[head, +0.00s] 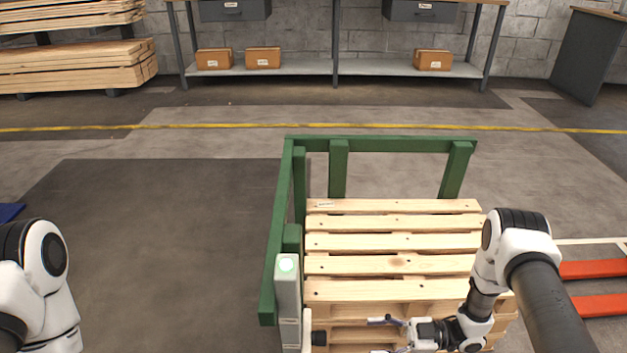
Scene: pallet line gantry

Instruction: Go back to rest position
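My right gripper (381,336) is at the bottom centre, in front of the light wooden pallet stack (394,268). Its two fingers point left and are apart, with nothing seen between them. My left arm shows only as a white and black joint at the lower left edge. My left gripper is out of the picture.
A green frame (380,145) stands around the left and back of the pallets. Red forks (595,270) lie at the right. A workbench (335,68) with brown boxes and stacked planks (75,68) stand at the back.

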